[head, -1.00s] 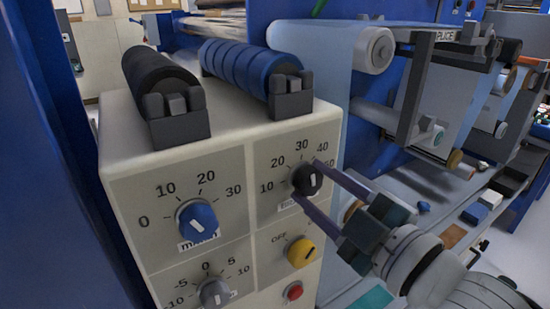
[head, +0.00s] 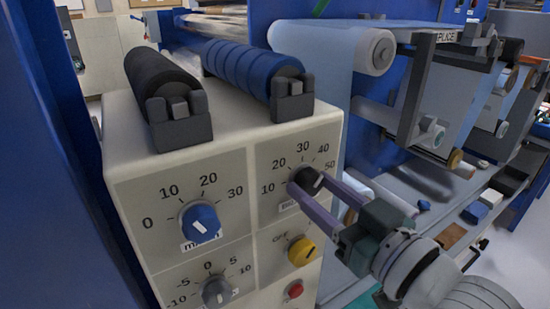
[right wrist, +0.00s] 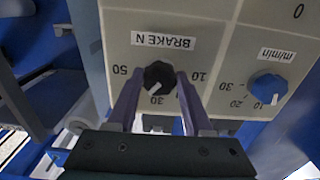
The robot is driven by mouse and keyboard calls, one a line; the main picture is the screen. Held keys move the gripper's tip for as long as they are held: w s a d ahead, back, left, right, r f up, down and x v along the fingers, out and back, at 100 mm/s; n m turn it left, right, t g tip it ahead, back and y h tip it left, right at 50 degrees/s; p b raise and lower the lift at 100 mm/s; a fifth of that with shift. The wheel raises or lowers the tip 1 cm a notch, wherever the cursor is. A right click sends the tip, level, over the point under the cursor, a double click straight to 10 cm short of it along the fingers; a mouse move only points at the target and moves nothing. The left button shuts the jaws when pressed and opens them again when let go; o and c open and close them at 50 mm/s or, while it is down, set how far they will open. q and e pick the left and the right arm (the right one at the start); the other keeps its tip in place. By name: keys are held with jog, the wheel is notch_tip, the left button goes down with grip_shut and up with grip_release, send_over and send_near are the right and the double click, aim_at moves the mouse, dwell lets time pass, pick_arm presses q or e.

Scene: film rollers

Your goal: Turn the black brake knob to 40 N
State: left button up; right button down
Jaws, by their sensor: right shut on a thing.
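The black brake knob (head: 308,180) sits on the upper right panel of the control box, in a scale marked 10 to 50. My right gripper (head: 306,182) is shut on it, one finger on each side. In the right wrist view, the knob (right wrist: 158,74) is seen upside down between the fingertips of the right gripper (right wrist: 159,78), below the "BRAKE N" label (right wrist: 163,40). Its white pointer slants down and left there, between 30 and the 40 side. The 40 mark is hidden by a finger in that view. My left gripper is not in view.
A blue m/min knob (head: 200,222) is to the left, a grey knob (head: 216,292) below it. A yellow knob (head: 302,251) and red button (head: 295,290) lie below the brake knob. Rollers (head: 252,72) stand on top of the box.

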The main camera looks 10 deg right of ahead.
jog(key=shift+m, duration=0.5)
jog(key=shift+c, duration=1.5)
grip_release()
jog(key=v, duration=1)
jog(key=shift+p, duration=0.3)
jog(key=shift+a, duration=0.15)
